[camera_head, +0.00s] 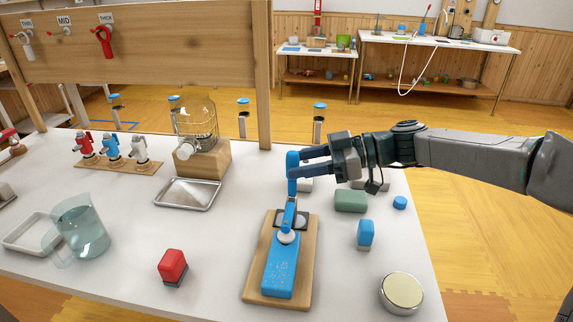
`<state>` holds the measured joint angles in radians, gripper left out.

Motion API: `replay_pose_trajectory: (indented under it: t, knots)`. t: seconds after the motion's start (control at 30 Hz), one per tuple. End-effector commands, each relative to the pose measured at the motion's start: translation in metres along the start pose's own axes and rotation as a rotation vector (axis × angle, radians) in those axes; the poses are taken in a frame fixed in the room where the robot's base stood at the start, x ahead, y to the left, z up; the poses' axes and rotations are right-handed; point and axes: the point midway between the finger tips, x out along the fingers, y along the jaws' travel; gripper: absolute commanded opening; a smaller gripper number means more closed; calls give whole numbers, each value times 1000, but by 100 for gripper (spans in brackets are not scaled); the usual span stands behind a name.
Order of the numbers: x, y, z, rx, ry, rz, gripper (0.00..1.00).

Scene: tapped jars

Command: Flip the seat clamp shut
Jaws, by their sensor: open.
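The seat clamp is a blue device (281,270) fixed on a wooden board (257,288) near the front middle of the table. Its blue lever (290,214) rises from a pale pivot at the far end of the blue body, with its tip standing well above the table. My gripper (296,163) reaches in from the right at the upper end of the lever. Its jaws are open, and its fingers look to be beside or touching the lever's top; I cannot tell which.
A red block (172,266), a glass jug (83,232) and a metal tray (188,193) lie to the left. A blue block (365,234), a green block (351,200) and a round tin (402,292) stand to the right. A tapped jar (201,126) stands behind.

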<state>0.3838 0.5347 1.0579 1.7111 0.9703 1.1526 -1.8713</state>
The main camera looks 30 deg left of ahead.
Motion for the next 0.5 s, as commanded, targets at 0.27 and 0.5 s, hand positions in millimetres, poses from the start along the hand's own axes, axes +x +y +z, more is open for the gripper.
replay_pose_trajectory:
  t: [0.27, 0.5]
  knots:
    - [-64, 1, -1, 0, 0, 3, 43]
    - [-92, 0, -1, 0, 0, -1, 43]
